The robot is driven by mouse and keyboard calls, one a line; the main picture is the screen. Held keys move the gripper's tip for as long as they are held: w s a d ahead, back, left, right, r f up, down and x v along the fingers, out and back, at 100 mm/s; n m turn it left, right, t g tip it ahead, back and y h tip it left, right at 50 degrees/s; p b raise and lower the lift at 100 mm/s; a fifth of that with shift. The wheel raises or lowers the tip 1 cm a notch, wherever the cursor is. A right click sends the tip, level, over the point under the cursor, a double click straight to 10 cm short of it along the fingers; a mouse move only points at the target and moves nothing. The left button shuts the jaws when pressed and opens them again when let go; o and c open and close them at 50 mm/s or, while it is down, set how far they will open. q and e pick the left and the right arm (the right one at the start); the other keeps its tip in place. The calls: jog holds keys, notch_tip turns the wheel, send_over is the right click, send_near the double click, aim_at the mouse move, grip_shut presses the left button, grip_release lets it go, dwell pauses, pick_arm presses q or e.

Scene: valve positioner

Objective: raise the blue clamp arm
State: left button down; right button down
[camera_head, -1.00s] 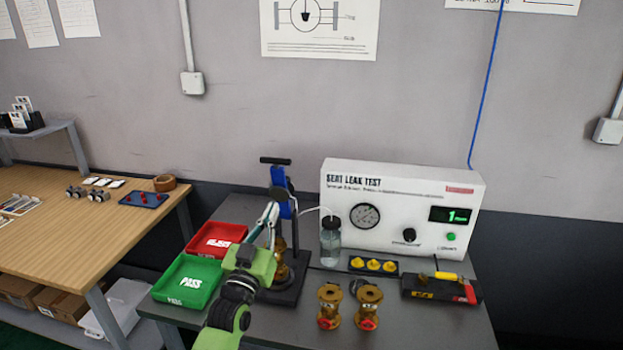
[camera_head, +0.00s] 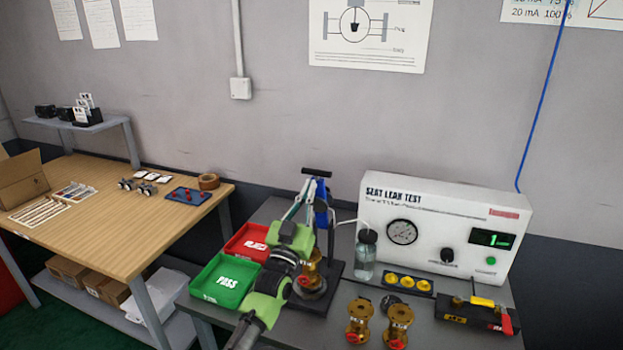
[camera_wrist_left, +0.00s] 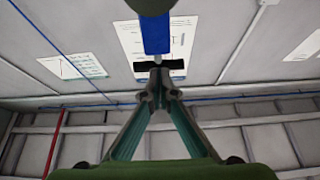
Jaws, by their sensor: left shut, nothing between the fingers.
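The blue clamp arm (camera_head: 321,207) stands upright on the clamp stand, with a black crossbar (camera_head: 317,172) at its top. A brass valve (camera_head: 312,270) sits below it on the dark base. My left gripper (camera_head: 312,187) reaches up beside the blue part, its fingertips just below the crossbar. In the left wrist view the fingers (camera_wrist_left: 158,78) meet at their tips with nothing between them. The blue clamp arm (camera_wrist_left: 156,33) and the black crossbar (camera_wrist_left: 174,68) show just beyond the tips; I cannot tell whether they touch. My right gripper is out of view.
The red tray (camera_head: 236,250) and green PASS tray (camera_head: 205,293) lie left of the stand. A bottle (camera_head: 365,262) and the seat leak tester (camera_head: 450,190) are to its right. Two brass valves (camera_head: 399,318) stand at the front. A wooden bench (camera_head: 110,245) is at left.

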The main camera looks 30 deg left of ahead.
pick_arm(q)
jog(key=shift+x, duration=1)
